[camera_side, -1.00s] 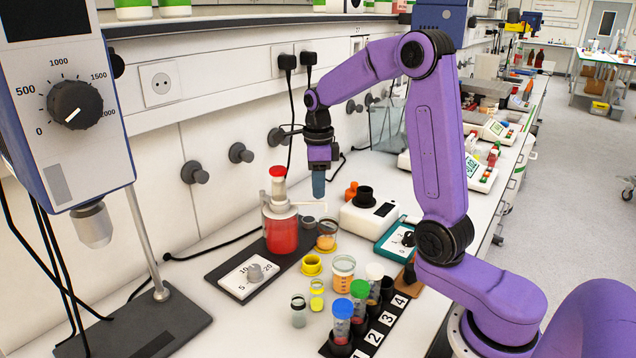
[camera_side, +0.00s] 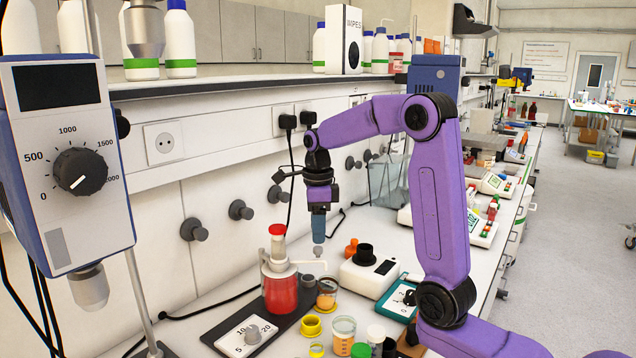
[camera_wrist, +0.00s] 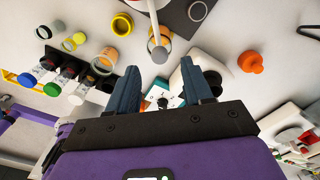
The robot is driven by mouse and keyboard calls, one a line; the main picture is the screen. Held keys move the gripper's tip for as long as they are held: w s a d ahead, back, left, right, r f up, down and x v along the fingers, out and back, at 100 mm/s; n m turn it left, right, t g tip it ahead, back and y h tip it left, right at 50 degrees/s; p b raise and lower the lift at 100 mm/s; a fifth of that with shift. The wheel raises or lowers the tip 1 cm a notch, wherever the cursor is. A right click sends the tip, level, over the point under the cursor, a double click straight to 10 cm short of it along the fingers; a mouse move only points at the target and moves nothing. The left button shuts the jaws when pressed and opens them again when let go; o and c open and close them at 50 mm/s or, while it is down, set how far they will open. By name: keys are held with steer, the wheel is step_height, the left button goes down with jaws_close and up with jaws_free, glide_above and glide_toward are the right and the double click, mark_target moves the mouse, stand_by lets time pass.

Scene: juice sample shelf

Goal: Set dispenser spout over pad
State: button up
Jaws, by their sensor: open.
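The dispenser (camera_side: 281,292) is a red bottle with a white collar and red-topped plunger. Its thin white spout (camera_side: 310,263) points right in the side view, near an orange-filled cup (camera_side: 327,300). In the wrist view the spout (camera_wrist: 156,25) runs down toward the gap between my fingers, its round end just beyond the fingertips. My gripper (camera_side: 318,238) is open and empty, pointing down above the spout's end; it also shows in the wrist view (camera_wrist: 160,75).
The dispenser stands on a dark base with a white dial plate (camera_side: 246,335). A white device with a black top (camera_side: 368,271) stands between dispenser and pad. An orange stopper (camera_wrist: 250,62) lies nearby. Cups and capped vials in a numbered rack (camera_wrist: 75,75) stand close by.

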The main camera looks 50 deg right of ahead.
step_height(320, 180, up, 13)
steer(key=shift+r, duration=0.2)
stand_by(0.6)
steer(key=s+a+f+n, duration=0.4)
steer(key=a+n, duration=0.3)
steer(key=n, duration=0.3)
steer(key=s+a+f+n, duration=0.45)
steer(key=a+n, duration=0.25)
steer(key=n, duration=0.2)
steer(key=s+f+n, duration=0.5)
steer(key=s+n, duration=0.5)
steer(key=s+a+f+n, duration=0.1)
steer(key=s+f+n, duration=0.4)
steer(key=s+n, duration=0.5)
steer(key=shift+f+n, duration=0.3)
steer(key=shift+n, duration=0.5)
steer(key=shift+a, duration=0.1)
steer(key=shift+c, duration=0.3)
